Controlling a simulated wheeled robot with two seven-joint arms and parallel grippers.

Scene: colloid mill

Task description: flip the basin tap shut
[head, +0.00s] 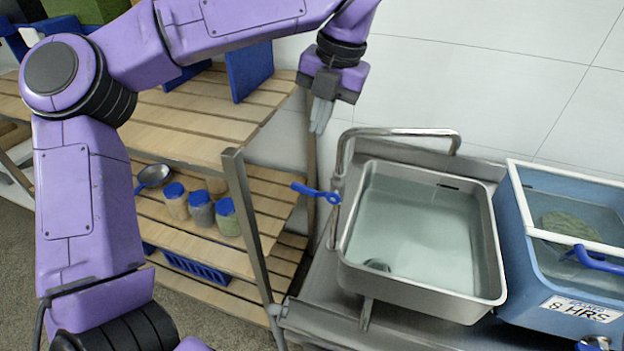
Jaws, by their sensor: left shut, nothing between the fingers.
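The basin tap (400,132) is a bent steel pipe that rises at the left of the steel basin (425,297) and reaches over its back edge. Its blue lever (314,191) sticks out to the left, roughly level, away from the basin. The basin holds pale water, with a dark round spot near its front left corner. I cannot make out a stream from the spout. My left gripper (320,118) is shut and empty, fingers pointing down, above the lever and left of the pipe's top bend. It appears apart from both. My right gripper is out of view.
A slatted wooden rack (190,125) stands at the left, with blue-lidded jars (200,208) and a metal scoop (152,175) on its lower shelf. A blue tank (560,270) with a white rim and "8 HRS" label stands right of the basin. A white wall is behind.

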